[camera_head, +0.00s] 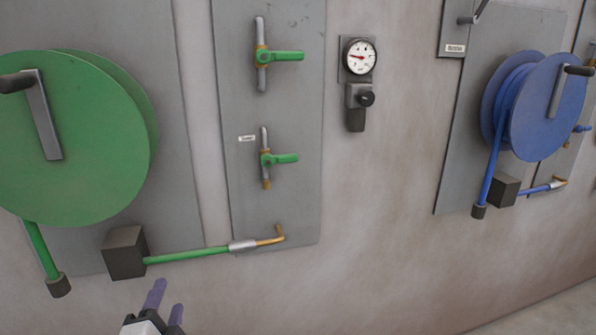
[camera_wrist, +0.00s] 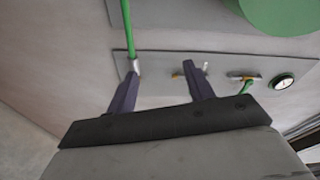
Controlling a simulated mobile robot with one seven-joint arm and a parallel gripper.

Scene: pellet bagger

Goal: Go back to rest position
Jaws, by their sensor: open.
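My gripper (camera_head: 164,304) shows at the bottom of the head view, below the black block on the wall, with only its tips and part of its body in frame. Its two dark purple fingers stand apart with nothing between them. In the wrist view my gripper (camera_wrist: 166,80) is open and empty, with its fingers toward the grey wall panel. The fingers appear in front of the panel, and I cannot tell how far off they are. My arm is mostly out of view.
On the wall are a green hose reel (camera_head: 85,140), a black block (camera_head: 125,252), a green hose (camera_head: 190,255), two green-handled valves (camera_head: 285,56) (camera_head: 280,158) and a pressure gauge (camera_head: 360,57). A blue hose reel (camera_head: 545,110) is at right. Floor (camera_head: 560,315) shows at lower right.

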